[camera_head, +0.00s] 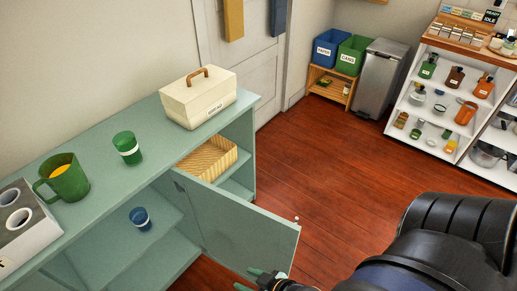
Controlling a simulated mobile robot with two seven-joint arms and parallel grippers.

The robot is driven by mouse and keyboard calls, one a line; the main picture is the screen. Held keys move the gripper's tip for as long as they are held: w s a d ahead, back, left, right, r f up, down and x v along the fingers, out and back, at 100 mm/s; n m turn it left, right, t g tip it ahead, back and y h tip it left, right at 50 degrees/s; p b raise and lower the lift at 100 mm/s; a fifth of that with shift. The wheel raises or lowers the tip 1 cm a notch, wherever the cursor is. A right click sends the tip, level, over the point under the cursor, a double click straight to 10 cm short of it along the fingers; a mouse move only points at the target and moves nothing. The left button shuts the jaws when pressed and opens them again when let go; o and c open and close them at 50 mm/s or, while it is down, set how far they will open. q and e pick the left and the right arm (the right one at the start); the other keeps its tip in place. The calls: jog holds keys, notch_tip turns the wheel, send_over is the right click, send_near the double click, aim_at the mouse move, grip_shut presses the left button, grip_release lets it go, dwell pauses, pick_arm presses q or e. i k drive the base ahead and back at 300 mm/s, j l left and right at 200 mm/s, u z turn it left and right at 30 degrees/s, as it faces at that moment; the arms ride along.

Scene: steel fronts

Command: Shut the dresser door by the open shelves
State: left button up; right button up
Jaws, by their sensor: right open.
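The pale green dresser (92,180) runs along the wall on the left. Its door (238,225) stands open and juts out into the room from the front. A small light knob (297,219) shows at its free edge. Open shelves (237,170) with a woven basket (209,158) are just beyond the door. My right gripper (259,280) is at the bottom edge, by the door's lower right part. Its green-tipped fingers are open and empty. I cannot tell whether they touch the door. My left gripper is not in view.
A blue cup (140,218) stands inside the dresser's open compartment. On top are a green mug (64,178), a green cup (127,147) and a cream box (198,100). The wooden floor (345,170) right of the door is clear. A white rack (448,107) stands far right.

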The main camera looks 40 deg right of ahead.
aim_at(236, 234)
jog(key=z, duration=3.05)
jog(key=i+l+z, duration=0.15)
jog(key=i+z, duration=0.35)
jog(key=i, duration=0.55)
jog(key=i+u, duration=0.55)
jog(key=u, duration=0.2)
jog(key=i+l+u, duration=0.1)
jog(key=i+u, duration=0.3)
jog(key=i+j+u, duration=0.15)
jog(key=u, duration=0.35)
jog(key=i+u, duration=0.2)
jog(key=u, duration=0.25)
jog(key=i+u, duration=0.15)
jog(key=u, duration=0.35)
jog(key=i+u, duration=0.15)
jog(key=u, duration=2.2)
